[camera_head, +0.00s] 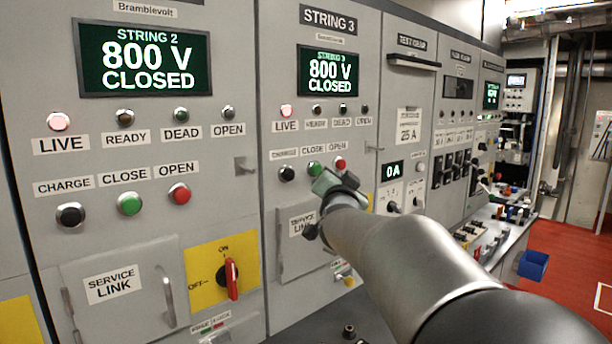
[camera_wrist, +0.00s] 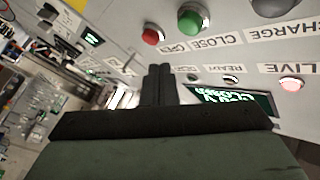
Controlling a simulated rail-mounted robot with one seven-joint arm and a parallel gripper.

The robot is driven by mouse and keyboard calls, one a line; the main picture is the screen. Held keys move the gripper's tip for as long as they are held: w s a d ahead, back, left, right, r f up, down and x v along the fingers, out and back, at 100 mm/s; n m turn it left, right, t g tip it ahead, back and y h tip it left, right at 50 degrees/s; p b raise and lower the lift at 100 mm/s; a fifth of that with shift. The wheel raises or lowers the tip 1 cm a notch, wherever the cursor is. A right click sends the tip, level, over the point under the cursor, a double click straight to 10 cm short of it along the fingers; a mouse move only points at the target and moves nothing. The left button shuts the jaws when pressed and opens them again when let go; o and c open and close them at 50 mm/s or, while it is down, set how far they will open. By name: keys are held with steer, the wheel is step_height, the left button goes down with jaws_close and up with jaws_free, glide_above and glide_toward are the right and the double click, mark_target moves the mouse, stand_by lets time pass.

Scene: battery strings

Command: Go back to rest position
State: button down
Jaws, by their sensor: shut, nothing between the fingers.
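My arm reaches in from the lower right in the head view, and my gripper (camera_head: 338,190) is in front of the STRING 3 panel (camera_head: 270,110), near its row of push buttons. In the wrist view my gripper (camera_wrist: 158,72) shows its two fingers together with nothing between them. The red button (camera_wrist: 152,36) and green button (camera_wrist: 190,20) of a panel lie beyond the fingertips there. I cannot tell from these views how far the fingers are from the panel face.
The STRING 2 panel (camera_head: 225,100) at left reads 800 V CLOSED, with a red rotary switch (camera_head: 230,278) below. The STRING 3 display (camera_head: 328,74) also reads 800 V CLOSED. A bench (camera_head: 505,235) with small items and a blue bin (camera_head: 533,265) stand at right. Red floor is open beyond.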

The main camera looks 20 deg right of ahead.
steer(key=s+a+f+n+g+y, duration=0.35)
steer(key=a+f, duration=0.35)
steer(key=f, duration=0.3)
steer(key=s+a+f+n+g+y, duration=0.3)
steer(key=s+a+f+n+y, duration=0.15)
steer(key=a+f, duration=0.35)
steer(key=s+a+f+n+g, duration=0.1)
steer(key=s+f+g, duration=0.2)
steer(key=s, duration=0.6)
steer(key=s+a+f+n+g+p, duration=0.1)
steer(key=s+f+g, duration=0.3)
steer(key=s+f, duration=0.4)
steer(key=s+a+f+n+g, duration=0.2)
steer(key=s+f+g, duration=0.2)
steer(key=s, duration=0.6)
steer(key=shift+f+n, duration=0.4)
steer(key=shift+f, duration=0.25)
